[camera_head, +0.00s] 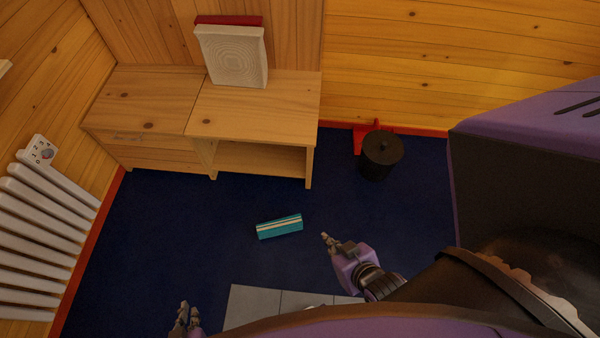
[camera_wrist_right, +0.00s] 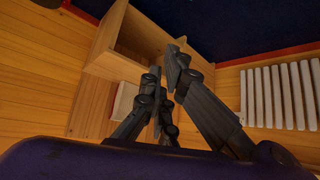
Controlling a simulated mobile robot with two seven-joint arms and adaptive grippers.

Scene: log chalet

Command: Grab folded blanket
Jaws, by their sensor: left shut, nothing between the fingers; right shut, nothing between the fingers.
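A teal folded blanket (camera_head: 279,227) with pale and dark stripes lies on the dark blue floor in the middle of the head view. My right gripper (camera_head: 326,240) is to the right of the blanket, apart from it. It is shut and empty; its fingers (camera_wrist_right: 166,62) also show in the right wrist view. My left gripper (camera_head: 183,308) is shut and empty near the bottom edge, to the lower left of the blanket. I cannot make out the blanket in the right wrist view.
A wooden bench (camera_head: 258,110) with an open shelf stands against the back wall, carrying a white upright panel (camera_head: 236,57). A black bin (camera_head: 381,155) stands at the back right. A white radiator (camera_head: 35,235) is on the left. Floor around the blanket is clear.

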